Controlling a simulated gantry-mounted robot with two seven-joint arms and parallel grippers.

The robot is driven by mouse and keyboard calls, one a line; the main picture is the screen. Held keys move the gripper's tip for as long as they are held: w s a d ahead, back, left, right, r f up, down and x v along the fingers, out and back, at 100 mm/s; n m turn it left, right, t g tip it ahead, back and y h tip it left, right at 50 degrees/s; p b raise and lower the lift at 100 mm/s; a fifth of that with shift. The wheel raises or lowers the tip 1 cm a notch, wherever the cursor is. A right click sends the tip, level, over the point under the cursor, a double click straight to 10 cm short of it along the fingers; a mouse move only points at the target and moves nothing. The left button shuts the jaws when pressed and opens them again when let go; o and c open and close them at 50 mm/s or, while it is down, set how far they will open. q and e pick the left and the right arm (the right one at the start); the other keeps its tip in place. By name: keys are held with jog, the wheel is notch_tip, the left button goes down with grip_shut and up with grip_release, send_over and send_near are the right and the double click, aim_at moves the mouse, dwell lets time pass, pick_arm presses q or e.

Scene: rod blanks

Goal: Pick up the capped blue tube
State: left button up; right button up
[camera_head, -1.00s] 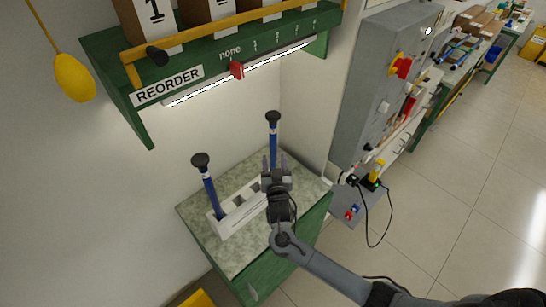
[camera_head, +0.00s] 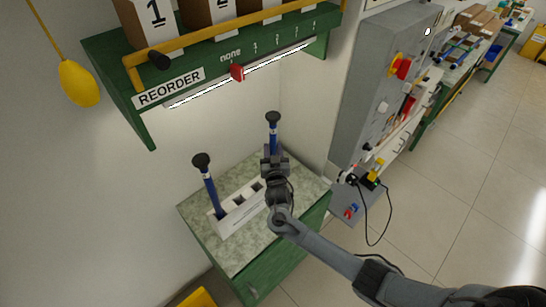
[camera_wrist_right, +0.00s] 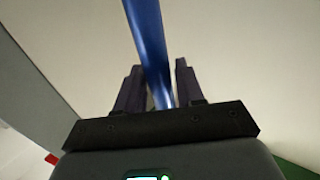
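Two blue tubes with dark caps stand in a white rack (camera_head: 232,216) on the small speckled bench. The left tube (camera_head: 210,188) leans slightly at the rack's left end. The right tube (camera_head: 273,138) rises behind my right gripper (camera_head: 274,158), which hides its lower part. In the right wrist view the blue tube (camera_wrist_right: 150,45) passes between the two fingers of my right gripper (camera_wrist_right: 160,85). The fingers are apart, with narrow gaps visible beside the tube. Its cap is out of that view. My left gripper is not in view.
A green shelf (camera_head: 210,75) marked REORDER, with boxes and a red slider (camera_head: 237,72) at "none", overhangs the bench. A grey cabinet (camera_head: 375,85) stands to the right. A yellow pendant (camera_head: 79,83) hangs at left. Rack slots between the tubes look empty.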

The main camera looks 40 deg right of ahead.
aim_at(273, 129)
grip_shut()
jog(key=shift+r, duration=0.1)
jog(key=shift+s+a+r, duration=0.1)
jog(key=shift+s+r, duration=0.05)
jog(key=shift+r, duration=0.35)
notch_tip(273, 129, up, 10)
jog(key=shift+b, duration=0.5)
jog(key=b+v, duration=0.1)
jog(key=v, duration=1.8)
jog(key=shift+a+r+b, duration=0.15)
jog(key=shift+a+b, duration=0.25)
jog(key=shift+s, duration=0.15)
